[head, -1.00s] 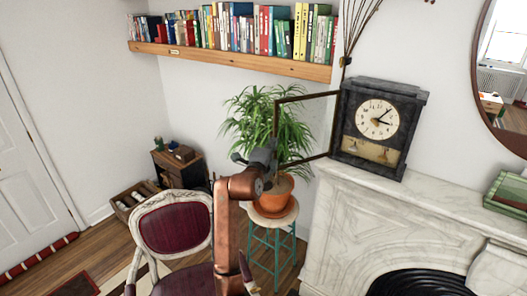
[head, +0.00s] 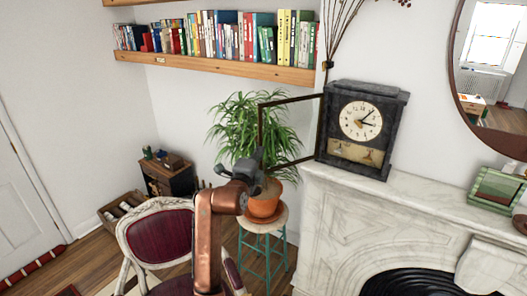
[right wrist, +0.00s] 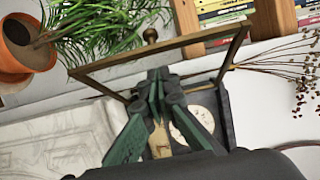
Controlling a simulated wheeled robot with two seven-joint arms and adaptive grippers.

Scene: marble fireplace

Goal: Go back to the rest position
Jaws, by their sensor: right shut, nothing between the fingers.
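My right gripper (head: 243,168) is in front of the potted plant in the head view, at the end of my copper arm. Its fingers are shut and empty; in the right wrist view the green-and-grey fingers (right wrist: 158,80) meet with nothing between them. The dark mantel clock (head: 362,124) stands on the mantel with its framed door (head: 260,122) swung open to the left. In the right wrist view the open door (right wrist: 150,46) lies beyond the fingers, and the clock (right wrist: 195,122) is partly hidden by them. My left gripper is not in view.
The plant (head: 245,122) in its orange pot (head: 265,203) stands on a teal-legged stool (head: 262,229). A burgundy chair (head: 160,236) is at the lower left. The marble mantel (head: 420,205) is at right, with a green box (head: 495,188). A bookshelf (head: 220,66) hangs above.

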